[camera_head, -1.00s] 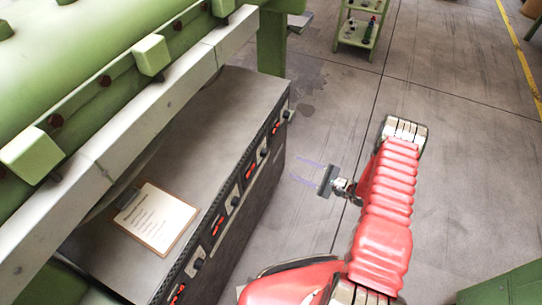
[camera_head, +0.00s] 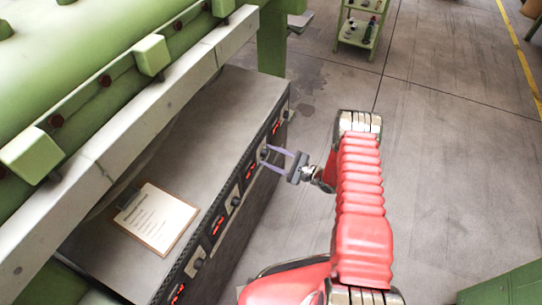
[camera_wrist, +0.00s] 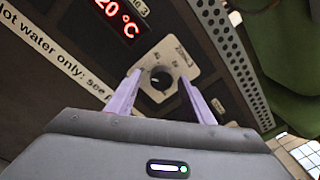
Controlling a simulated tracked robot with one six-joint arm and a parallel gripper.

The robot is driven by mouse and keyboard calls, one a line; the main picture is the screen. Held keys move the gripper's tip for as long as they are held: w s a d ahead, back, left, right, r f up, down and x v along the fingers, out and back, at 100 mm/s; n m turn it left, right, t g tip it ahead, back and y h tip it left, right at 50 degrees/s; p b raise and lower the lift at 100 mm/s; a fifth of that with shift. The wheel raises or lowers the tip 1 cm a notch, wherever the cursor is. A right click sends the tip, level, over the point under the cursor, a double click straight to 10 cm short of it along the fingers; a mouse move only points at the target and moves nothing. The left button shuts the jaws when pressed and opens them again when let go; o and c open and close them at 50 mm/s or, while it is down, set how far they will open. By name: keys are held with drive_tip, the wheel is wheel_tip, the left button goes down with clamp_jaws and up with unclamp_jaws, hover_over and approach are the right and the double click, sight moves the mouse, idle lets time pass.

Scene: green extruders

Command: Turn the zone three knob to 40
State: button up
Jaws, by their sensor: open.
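The dark round knob (camera_wrist: 157,83) sits on a light plate in the wrist view, with a pale mark on its face. A red display (camera_wrist: 118,17) reading 20 °C is up and left of it, beside lettering that ends in ".3". My gripper (camera_wrist: 160,88) is open, its two purple fingers to either side of the knob. I cannot tell whether they touch it. In the head view my gripper (camera_head: 268,156) is at the console's front panel, its fingertips near a knob.
The grey console (camera_head: 225,105) carries several displays and knobs along its front. A clipboard (camera_head: 155,218) lies on its top. A green machine (camera_head: 90,70) overhangs it. A green shelf cart (camera_head: 362,25) stands at the back. The floor (camera_head: 440,150) to the right is clear.

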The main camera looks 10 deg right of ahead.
drive_tip(key=shift+w+a, duration=0.3)
drive_tip(key=shift+a, duration=0.05)
drive_tip(key=shift+c, duration=0.2)
